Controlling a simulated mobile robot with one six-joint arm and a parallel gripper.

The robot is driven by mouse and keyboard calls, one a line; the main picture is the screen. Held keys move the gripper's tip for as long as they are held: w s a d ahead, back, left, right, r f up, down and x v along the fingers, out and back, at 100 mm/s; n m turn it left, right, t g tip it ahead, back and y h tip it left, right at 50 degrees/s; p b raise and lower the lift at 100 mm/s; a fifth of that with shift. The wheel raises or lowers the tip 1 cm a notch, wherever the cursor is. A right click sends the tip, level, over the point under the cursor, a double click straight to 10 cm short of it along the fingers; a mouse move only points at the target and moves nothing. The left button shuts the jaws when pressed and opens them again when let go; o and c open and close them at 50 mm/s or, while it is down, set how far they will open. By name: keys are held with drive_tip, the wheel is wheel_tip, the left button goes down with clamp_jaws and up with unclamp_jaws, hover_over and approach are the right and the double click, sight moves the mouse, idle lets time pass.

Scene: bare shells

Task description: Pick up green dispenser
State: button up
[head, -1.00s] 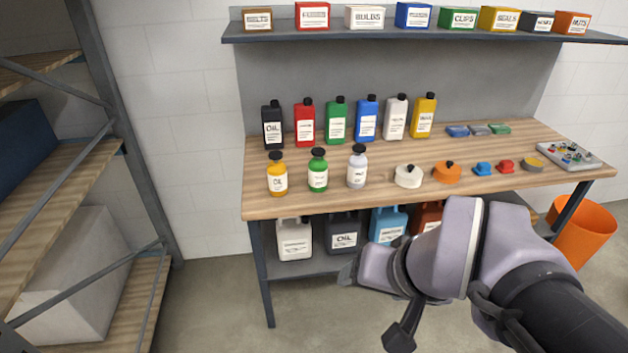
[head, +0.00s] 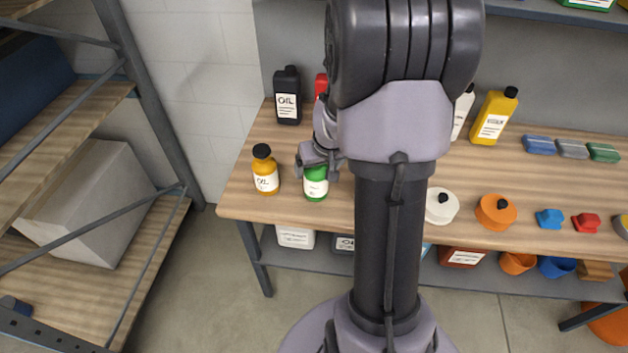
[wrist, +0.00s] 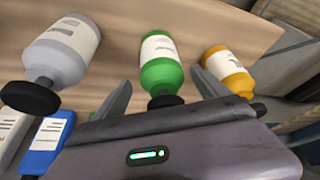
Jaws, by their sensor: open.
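The green dispenser, a round green bottle with a white label and black cap, stands near the front edge of the workbench (head: 245,205). In the head view its lower body (head: 316,190) shows below my gripper (head: 320,160), which hides its top. In the wrist view the green dispenser (wrist: 161,74) appears between the two fingers of my gripper (wrist: 162,80), one on each side. The fingers are apart; I cannot tell whether either touches the bottle.
A yellow-orange bottle (head: 265,170) stands just left of the green one. In the wrist view a white-grey bottle (wrist: 62,50) is on its other side. A black oil bottle (head: 287,97) and a yellow jug (head: 494,116) stand behind. A shelf rack (head: 150,100) is at left.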

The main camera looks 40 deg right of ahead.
drive_tip(key=f, duration=0.3)
drive_tip(key=shift+w+a+b, duration=0.15)
drive_tip(key=shift+w+b, duration=0.15)
drive_tip(key=shift+b, duration=0.1)
drive_tip(key=shift+w+f, duration=0.1)
drive_tip(key=shift+w, duration=0.05)
drive_tip(key=shift+c, duration=0.2)
drive_tip(key=shift+d, duration=0.2)
clamp_jaws()
